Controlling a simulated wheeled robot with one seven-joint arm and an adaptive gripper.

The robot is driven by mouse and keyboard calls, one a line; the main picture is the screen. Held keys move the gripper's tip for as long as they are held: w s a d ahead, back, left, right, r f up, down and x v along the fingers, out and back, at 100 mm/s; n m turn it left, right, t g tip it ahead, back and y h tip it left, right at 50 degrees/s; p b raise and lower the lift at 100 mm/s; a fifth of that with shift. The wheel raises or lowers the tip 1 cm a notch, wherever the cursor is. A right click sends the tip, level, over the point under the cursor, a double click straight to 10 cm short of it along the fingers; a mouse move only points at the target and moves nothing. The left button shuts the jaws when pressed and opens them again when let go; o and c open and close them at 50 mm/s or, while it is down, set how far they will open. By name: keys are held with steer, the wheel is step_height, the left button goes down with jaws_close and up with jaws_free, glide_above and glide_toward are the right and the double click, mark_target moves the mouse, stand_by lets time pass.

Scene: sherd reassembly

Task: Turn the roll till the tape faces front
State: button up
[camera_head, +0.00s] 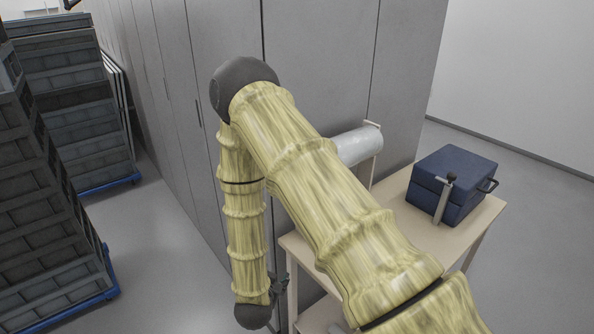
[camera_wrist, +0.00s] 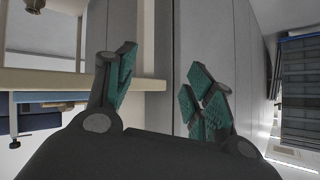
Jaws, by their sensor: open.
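The roll (camera_head: 360,146) is a pale grey-white cylinder lying across a wooden stand (camera_head: 373,168) at the back of the small table, in front of the grey cabinets. My arm covers its left end, and no tape can be made out on it. My gripper (camera_wrist: 160,85) is open and empty in the wrist view, its green-padded fingers apart with cabinet front and a table edge behind. In the head view my gripper hangs low, mostly hidden by my arm, left of the table and well below the roll. The roll is not clearly seen in the wrist view.
A dark blue case (camera_head: 462,180) with a handle stands on the right of the wooden table (camera_head: 412,232). Tall grey cabinets (camera_head: 320,70) stand behind. Stacked dark crates (camera_head: 40,190) stand at the left. Floor (camera_head: 175,240) is clear between crates and cabinets. A table edge (camera_wrist: 70,82) lies close to the left finger.

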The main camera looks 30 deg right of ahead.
steer(key=w+d+r+m+g+h, duration=0.15)
steer(key=r+m+h, duration=0.35)
steer(key=r, duration=0.5)
steer(key=w+d+r+m+g+h+p, duration=0.1)
steer(key=w+r+m+g+h, duration=0.15)
steer(key=r+m, duration=0.6)
steer(key=w+d+r+m+g+h, duration=0.1)
steer(key=w+r+m+g+h, duration=0.2)
steer(key=r, duration=0.8)
steer(key=shift+m, duration=0.45)
steer(key=d+p, duration=0.3)
steer(key=d, duration=0.7)
steer(key=shift+s+r, duration=0.1)
steer(key=c, duration=1)
